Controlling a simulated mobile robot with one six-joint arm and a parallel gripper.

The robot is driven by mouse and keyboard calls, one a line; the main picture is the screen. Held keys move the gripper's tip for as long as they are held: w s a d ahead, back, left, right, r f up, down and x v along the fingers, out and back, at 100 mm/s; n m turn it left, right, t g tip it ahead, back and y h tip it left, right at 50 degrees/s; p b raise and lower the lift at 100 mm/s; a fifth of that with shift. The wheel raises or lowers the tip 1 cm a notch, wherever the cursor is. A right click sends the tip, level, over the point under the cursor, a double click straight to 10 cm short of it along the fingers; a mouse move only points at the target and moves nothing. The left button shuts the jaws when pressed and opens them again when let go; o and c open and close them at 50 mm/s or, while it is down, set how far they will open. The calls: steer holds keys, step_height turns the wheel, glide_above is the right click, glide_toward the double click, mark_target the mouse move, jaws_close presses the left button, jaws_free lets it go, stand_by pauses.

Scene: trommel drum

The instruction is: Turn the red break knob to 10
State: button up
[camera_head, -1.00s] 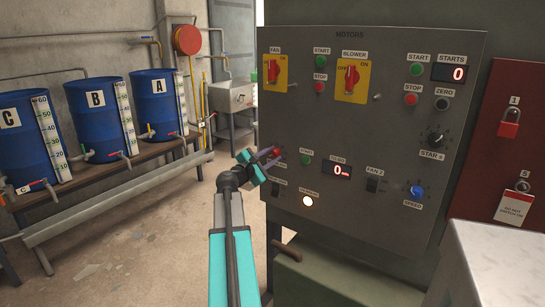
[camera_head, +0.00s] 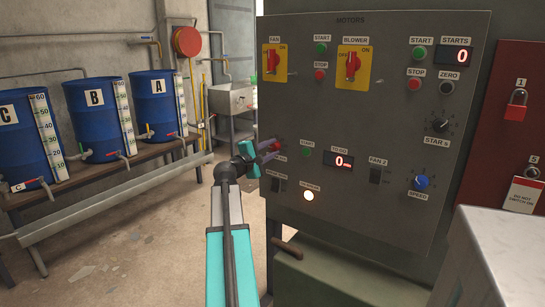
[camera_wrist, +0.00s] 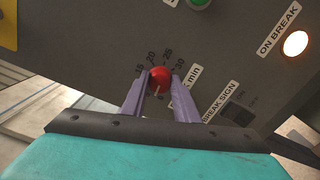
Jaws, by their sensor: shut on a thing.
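The red break knob (camera_wrist: 160,76) is in the wrist view, between the two purple fingers of my gripper (camera_wrist: 159,84), which are shut on its sides. A pale mark on the knob points down and slightly left in that view. The dial numbers 15, 20, 25 and 30 show around its upper side; the rest of the scale is hidden by the fingers or not readable. In the head view my gripper (camera_head: 274,148) reaches the lower left of the grey motor panel (camera_head: 330,120), and the knob is mostly covered by the fingers.
Close to the knob are a green button (camera_head: 306,149), a red-digit display (camera_head: 338,161), a dark break-sign switch (camera_wrist: 237,113) and a lit on-break lamp (camera_head: 308,196). Blue drums (camera_head: 92,118) stand on a bench at left. A pale block (camera_head: 503,240) is at front right.

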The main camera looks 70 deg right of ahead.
steer(key=m+b, duration=0.3)
steer(key=f+m+b, duration=0.1)
steer(key=m+b, duration=0.2)
steer(key=b, duration=0.1)
steer(key=shift+m, duration=0.3)
steer(key=m+b, duration=0.2)
steer(key=b, duration=0.1)
steer(key=shift+r+m+b, duration=0.2)
steer(key=shift+m+b, duration=0.6)
steer(key=shift+m, duration=0.2)
steer(key=shift+r, duration=0.1)
steer(key=o, duration=1.1)
steer(key=shift+a, duration=0.1)
steer(key=shift+c, duration=0.2)
steer(key=shift+r, duration=0.1)
steer(key=shift+a, duration=0.1)
